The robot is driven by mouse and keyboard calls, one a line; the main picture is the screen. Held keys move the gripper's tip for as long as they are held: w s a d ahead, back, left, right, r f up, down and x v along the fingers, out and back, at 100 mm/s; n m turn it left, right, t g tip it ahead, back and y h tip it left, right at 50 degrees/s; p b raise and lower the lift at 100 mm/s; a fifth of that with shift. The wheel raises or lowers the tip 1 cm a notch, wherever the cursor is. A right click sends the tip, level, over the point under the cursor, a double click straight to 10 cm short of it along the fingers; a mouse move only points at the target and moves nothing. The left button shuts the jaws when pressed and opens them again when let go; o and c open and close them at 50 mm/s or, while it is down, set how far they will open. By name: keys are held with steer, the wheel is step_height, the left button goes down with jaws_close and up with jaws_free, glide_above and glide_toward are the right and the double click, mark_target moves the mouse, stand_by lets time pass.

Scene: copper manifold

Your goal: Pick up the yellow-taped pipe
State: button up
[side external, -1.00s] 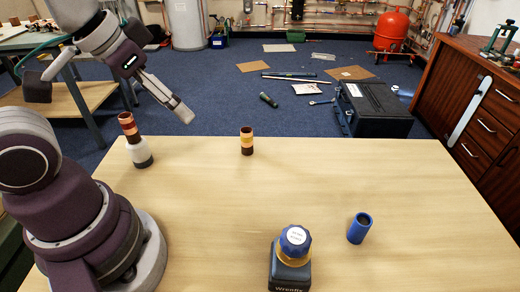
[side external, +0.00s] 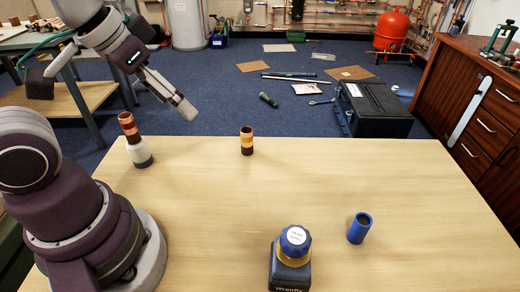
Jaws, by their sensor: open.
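A short copper pipe with a yellow tape band (side external: 246,141) stands upright near the far edge of the table. My gripper (side external: 190,114) is up in the air to the left of this pipe, angled down toward the right. It is open, with nothing between its fingers, and clear of the pipe. Another copper piece with a red band (side external: 128,128) stands to the left in a white and grey base (side external: 140,153), below my arm.
A blue cylinder (side external: 360,228) stands on the right of the table (side external: 200,215). A black toolbox (side external: 375,108) sits on the floor beyond.

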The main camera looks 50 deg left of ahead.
steer(key=w+a+n+g, duration=0.2)
steer(key=w+n, duration=0.5)
steer(key=n+g, duration=0.4)
steer(key=n, duration=0.8)
glide_above(247, 142)
steer(key=f, duration=1)
steer(key=shift+a, duration=0.25)
steer(key=shift+n, duration=0.3)
steer(key=f, duration=1)
steer(key=shift+w+a+f, duration=0.15)
steer(key=shift+w+a, duration=0.15)
steer(key=shift+w, duration=0.1)
jaws_close()
